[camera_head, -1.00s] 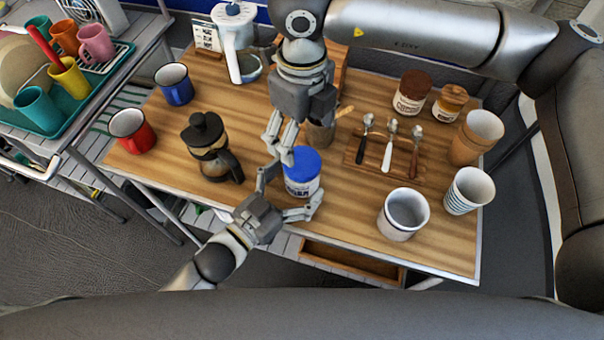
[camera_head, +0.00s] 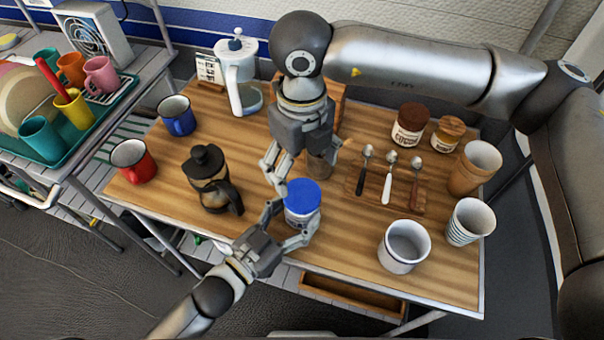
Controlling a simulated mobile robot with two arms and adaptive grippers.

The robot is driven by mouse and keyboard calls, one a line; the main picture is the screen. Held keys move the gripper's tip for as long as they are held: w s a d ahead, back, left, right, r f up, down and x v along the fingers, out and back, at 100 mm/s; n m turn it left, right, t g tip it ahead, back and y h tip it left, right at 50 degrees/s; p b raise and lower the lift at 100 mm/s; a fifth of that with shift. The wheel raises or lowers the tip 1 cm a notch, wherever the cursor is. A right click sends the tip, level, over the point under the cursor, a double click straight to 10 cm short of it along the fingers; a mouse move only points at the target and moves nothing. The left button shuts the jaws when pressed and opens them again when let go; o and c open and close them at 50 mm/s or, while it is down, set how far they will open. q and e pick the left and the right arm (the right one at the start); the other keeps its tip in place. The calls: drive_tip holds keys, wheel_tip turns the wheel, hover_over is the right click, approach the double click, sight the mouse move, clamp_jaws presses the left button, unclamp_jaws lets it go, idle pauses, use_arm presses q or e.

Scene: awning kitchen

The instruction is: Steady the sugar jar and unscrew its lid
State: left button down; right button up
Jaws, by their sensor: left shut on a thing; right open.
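The sugar jar (camera_head: 303,216) stands upright near the table's front edge, with its blue lid (camera_head: 303,194) on top. My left gripper (camera_head: 291,226) is shut on the jar's body from the front, with one finger on each side. My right gripper (camera_head: 284,172) is open and points down just behind and left of the lid, holding nothing. Whether a right fingertip touches the lid is unclear.
A French press (camera_head: 211,182) stands left of the jar. A spoon tray (camera_head: 405,202) and a white canister (camera_head: 404,246) are on the right. An open drawer (camera_head: 352,296) juts out below the table's front edge.

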sight(302, 193)
drive_tip(key=m, duration=0.6)
drive_tip(key=shift+m, duration=0.4)
drive_tip(key=shift+f, duration=4.05)
